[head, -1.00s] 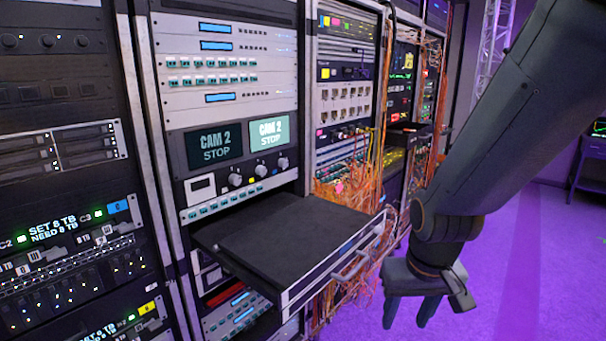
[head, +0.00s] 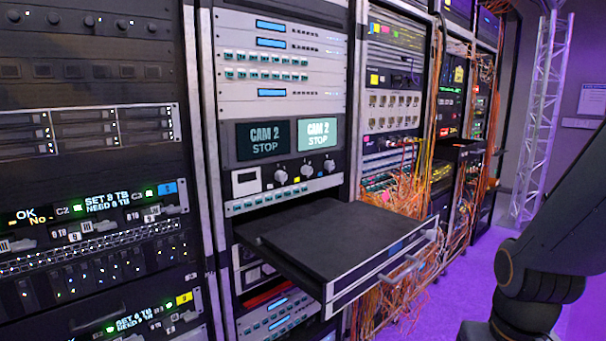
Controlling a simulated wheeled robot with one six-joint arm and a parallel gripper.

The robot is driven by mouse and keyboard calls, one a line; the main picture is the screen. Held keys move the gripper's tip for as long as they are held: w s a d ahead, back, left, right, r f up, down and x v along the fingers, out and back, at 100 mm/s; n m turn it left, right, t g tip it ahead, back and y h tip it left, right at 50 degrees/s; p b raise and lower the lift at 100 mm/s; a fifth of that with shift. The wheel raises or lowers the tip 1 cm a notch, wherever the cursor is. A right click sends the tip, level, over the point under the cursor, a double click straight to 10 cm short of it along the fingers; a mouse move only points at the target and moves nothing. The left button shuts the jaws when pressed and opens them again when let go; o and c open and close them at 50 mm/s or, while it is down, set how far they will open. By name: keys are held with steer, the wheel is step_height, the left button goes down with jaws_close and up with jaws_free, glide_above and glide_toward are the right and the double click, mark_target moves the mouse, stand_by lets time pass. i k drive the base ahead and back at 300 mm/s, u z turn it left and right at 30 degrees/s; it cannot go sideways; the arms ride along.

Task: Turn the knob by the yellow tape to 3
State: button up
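A row of three round silver knobs sits on the panel under two CAM 2 STOP screens in the middle rack: left knob (head: 281,176), middle knob (head: 307,171) and right knob (head: 329,166). A small yellow tape patch (head: 297,180) shows low between the left and middle knobs. Their pointer settings and any scale numbers are too small to read. My arm (head: 540,265) is at the lower right, well away from the knobs. My gripper's fingers are below the picture's edge.
A black drawer (head: 335,240) sticks out of the middle rack below the knobs, with handles at its front. Orange cables (head: 400,195) hang right of it. A truss (head: 543,120) stands at the back right. The purple floor is open between drawer and truss.

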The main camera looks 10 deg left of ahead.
mark_target(306, 169)
steer(key=z, duration=0.5)
steer(key=k, duration=1.15)
steer(key=u, duration=0.15)
steer(key=i, duration=0.6)
steer(key=u, duration=1)
steer(key=i, duration=0.55)
steer(key=u, duration=0.15)
